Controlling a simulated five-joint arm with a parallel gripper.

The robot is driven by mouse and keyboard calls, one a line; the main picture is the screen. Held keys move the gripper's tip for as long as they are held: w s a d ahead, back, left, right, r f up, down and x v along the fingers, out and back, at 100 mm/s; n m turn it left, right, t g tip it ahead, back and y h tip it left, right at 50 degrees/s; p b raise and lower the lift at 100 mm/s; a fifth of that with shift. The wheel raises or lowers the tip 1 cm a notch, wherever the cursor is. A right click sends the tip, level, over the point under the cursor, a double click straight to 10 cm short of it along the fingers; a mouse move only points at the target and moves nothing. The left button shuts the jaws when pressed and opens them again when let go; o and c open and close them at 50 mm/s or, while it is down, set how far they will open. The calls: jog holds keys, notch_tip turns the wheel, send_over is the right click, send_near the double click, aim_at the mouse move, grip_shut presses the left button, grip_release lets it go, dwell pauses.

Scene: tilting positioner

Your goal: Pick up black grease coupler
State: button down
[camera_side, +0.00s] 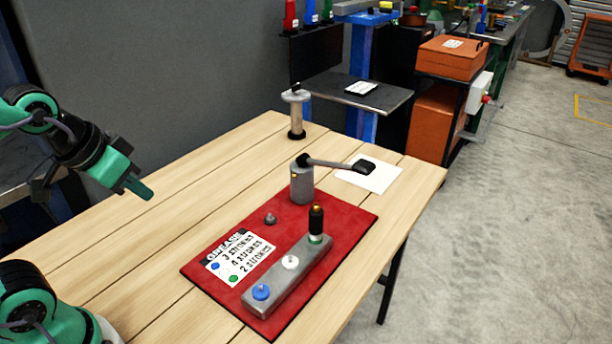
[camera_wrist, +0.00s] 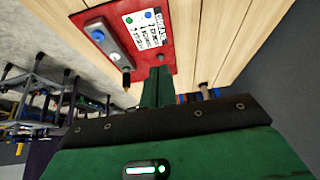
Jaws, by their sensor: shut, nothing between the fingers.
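The black grease coupler (camera_side: 316,219) is a dark upright cylinder with a brass tip. It stands on the green-ringed fitting at the far end of a grey bar (camera_side: 283,285). In the wrist view the coupler (camera_wrist: 126,76) shows left of my fingers. My gripper (camera_side: 141,189) is shut and empty, above the left part of the table, well apart from the coupler. In the wrist view my gripper (camera_wrist: 158,74) points toward the red mat, and its body hides much of the lower picture.
The bar has blue (camera_side: 261,292) and white (camera_side: 290,262) fittings and lies on a red mat (camera_side: 348,216). A grey cylinder with a lever (camera_side: 302,185), a small grey knob (camera_side: 270,219) and a label card (camera_side: 240,256) share the mat. A post (camera_side: 296,115) stands behind. The table's left is clear.

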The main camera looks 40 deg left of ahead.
jog(key=c, duration=1)
grip_release()
jog(key=shift+w+r, duration=0.1)
jog(key=n+g, duration=0.5)
jog(key=g, duration=0.1)
send_over(317, 205)
jog(key=f, duration=0.8)
jog(key=shift+a, duration=0.2)
jog(key=shift+d+f, duration=0.2)
jog(key=shift+f, duration=0.1)
